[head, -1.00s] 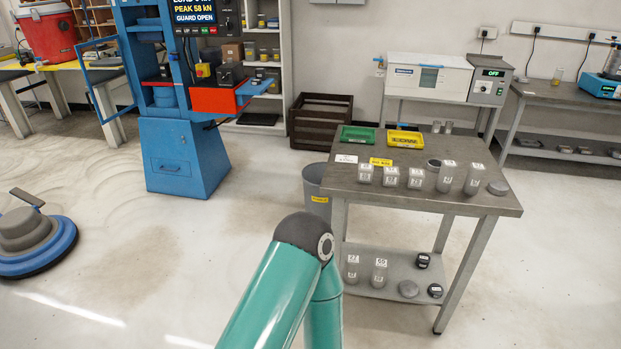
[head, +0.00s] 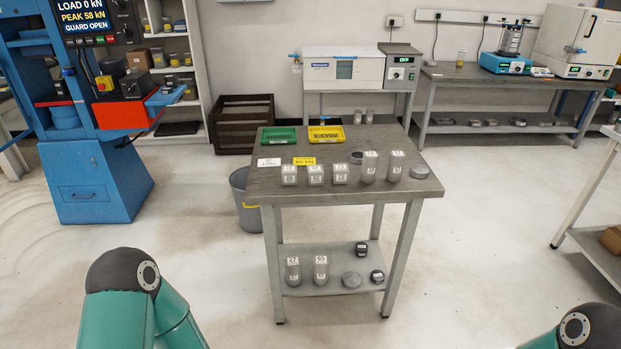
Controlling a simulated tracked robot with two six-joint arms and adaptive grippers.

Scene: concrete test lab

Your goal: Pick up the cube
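Several small grey labelled concrete specimens stand in a row on the metal table (head: 330,190). Three short, cube-like ones are at the left: a left cube (head: 289,175), a middle cube (head: 315,176) and a right cube (head: 340,174). Two taller cylinders (head: 369,167) stand to their right. I cannot tell which cube the task means. Parts of my two arms show at the bottom left and bottom right. Neither gripper is in view.
A green tray (head: 278,136) and a yellow tray (head: 326,135) sit at the table's back. More specimens (head: 293,270) stand on the lower shelf (head: 330,285). A grey bin (head: 246,205) stands left of the table. A blue press (head: 95,180) stands further left. Floor in front is clear.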

